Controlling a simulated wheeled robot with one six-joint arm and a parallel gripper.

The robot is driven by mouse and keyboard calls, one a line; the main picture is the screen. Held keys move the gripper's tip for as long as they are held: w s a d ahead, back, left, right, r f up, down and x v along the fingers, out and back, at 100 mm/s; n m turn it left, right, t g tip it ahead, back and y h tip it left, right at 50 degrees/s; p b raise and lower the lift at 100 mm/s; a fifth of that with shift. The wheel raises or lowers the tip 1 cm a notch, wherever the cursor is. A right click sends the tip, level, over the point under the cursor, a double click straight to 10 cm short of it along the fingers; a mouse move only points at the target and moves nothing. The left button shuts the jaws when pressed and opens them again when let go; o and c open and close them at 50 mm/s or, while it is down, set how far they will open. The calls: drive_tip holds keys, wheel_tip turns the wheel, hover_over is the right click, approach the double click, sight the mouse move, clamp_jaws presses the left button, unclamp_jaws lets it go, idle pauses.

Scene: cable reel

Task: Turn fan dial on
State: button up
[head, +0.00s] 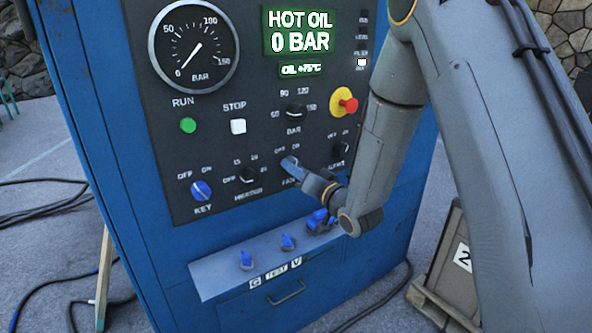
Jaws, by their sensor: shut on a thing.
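The fan dial (287,162) is a small knob low on the dark control panel, with OFF and ON printed above it and a partly covered FAN label below. My gripper (296,168) is at this dial, shut on it. The gripper and wrist hide most of the dial, so I cannot tell which way its pointer faces. My arm comes in from the right across the panel's lower right part.
Close by are the heater dial (248,174), the bar dial (295,112), the blue key switch (201,190) and a red emergency button (345,101). Blue valves (288,242) stick out on a ledge below. A wooden crate (450,265) stands right of the blue cabinet (150,255).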

drive_tip(key=shift+m, duration=0.9)
drive_tip(key=o, duration=1)
drive_tip(key=shift+o, duration=0.2)
drive_tip(key=b+v, duration=0.1)
drive_tip(key=v, duration=0.7)
drive_tip(key=shift+b, duration=0.3)
drive_tip(key=shift+w, duration=0.1)
